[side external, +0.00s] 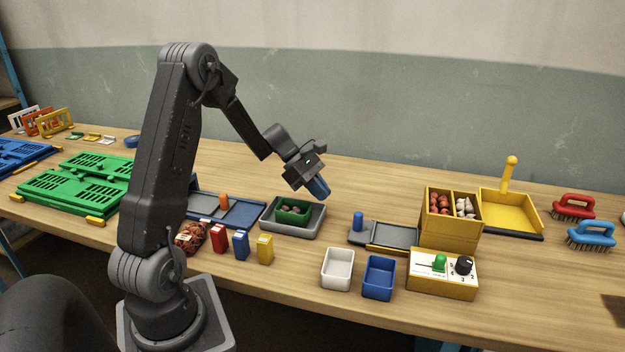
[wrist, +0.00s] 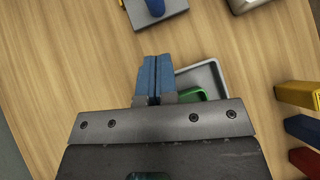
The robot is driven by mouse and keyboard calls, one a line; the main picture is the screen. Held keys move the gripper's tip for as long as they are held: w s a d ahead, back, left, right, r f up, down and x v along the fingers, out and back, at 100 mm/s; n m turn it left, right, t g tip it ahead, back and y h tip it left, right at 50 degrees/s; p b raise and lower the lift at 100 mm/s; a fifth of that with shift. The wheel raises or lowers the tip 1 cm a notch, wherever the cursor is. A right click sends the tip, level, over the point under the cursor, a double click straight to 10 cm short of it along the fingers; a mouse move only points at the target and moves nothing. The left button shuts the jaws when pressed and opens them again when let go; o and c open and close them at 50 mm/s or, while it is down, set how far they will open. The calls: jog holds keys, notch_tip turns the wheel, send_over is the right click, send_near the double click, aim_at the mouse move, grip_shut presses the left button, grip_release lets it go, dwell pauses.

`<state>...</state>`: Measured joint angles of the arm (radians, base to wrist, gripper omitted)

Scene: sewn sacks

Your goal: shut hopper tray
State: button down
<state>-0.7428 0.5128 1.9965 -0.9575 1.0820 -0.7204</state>
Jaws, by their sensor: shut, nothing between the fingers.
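The yellow hopper (side external: 449,230) stands right of centre, with red pieces in one compartment and whitish pieces in the other. Its grey tray (side external: 398,236) sticks out on the left side, in a yellow-edged frame. A blue knob (side external: 358,221) stands upright on the tray's outer end. In the wrist view the blue knob (wrist: 155,7) and part of its grey plate (wrist: 172,9) show at the top edge. My gripper (side external: 320,190) has blue fingertips pressed together, empty, above the table and up and left of the knob. The fingertips (wrist: 153,62) also show in the wrist view, apart from the knob.
A grey tray (side external: 310,222) with a green bin (side external: 293,205) lies below my gripper. White (side external: 338,262) and blue (side external: 379,271) bins and a control box (side external: 443,284) stand in front of the hopper. Table between tray and knob is clear.

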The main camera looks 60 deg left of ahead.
jog(key=x, duration=0.3)
jog(key=shift+d+f, duration=0.25)
jog(key=shift+w+d, duration=0.75)
jog(key=shift+d, duration=0.3)
jog(key=shift+w+d+r, duration=0.1)
jog(key=shift+w+d, duration=0.25)
jog(key=shift+d, duration=0.2)
send_over(389, 234)
